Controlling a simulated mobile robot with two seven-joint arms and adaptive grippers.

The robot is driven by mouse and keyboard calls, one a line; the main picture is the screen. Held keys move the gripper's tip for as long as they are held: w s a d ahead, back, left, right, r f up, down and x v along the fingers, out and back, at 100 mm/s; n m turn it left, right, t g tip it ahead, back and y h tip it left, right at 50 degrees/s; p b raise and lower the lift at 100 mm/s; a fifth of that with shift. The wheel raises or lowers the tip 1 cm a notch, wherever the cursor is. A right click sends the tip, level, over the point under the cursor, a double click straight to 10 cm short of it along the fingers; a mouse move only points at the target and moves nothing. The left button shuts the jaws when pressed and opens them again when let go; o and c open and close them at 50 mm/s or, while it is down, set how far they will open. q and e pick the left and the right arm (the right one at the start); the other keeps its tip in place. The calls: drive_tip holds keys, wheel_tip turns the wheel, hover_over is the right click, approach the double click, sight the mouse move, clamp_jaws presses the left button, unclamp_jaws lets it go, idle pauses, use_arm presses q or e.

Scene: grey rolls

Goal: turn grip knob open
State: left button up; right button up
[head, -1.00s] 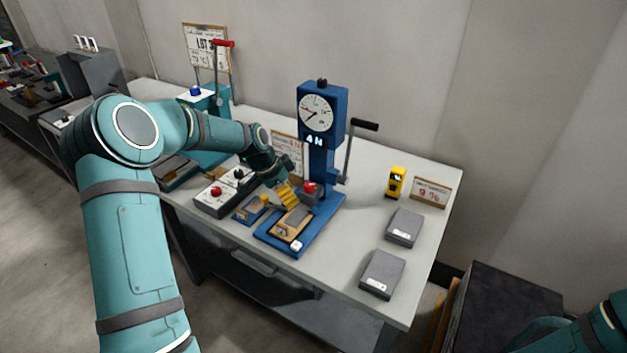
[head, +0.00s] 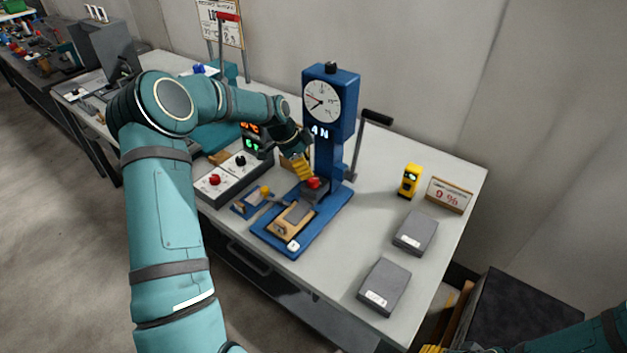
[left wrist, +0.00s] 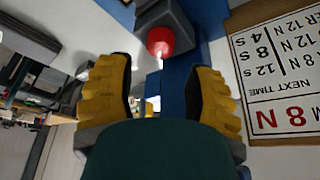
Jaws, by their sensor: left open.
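A blue press (head: 329,150) with a round dial stands on the table. A red knob (head: 314,183) sits on its dark block, low on the column; I take this for the grip knob. It also shows in the left wrist view (left wrist: 160,42). My left gripper (head: 301,170) is just up and left of the knob in the head view. In the left wrist view its yellow fingers (left wrist: 160,92) are apart with nothing between them, and the knob lies beyond the tips. A bit of my right gripper (head: 432,349) shows at the bottom edge, mostly cut off.
A control box (head: 228,178) with a red and a black knob stands left of the press. A small blue fixture (head: 252,203) lies between them. A lever (head: 375,118) stands right of the column. Two grey blocks (head: 415,233), a yellow device (head: 410,180) and a sign (head: 449,195) are at the right.

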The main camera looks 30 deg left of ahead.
sight(313, 179)
use_arm(q)
drive_tip(key=x, duration=0.6)
drive_tip(key=shift+f, duration=0.2)
clamp_jaws()
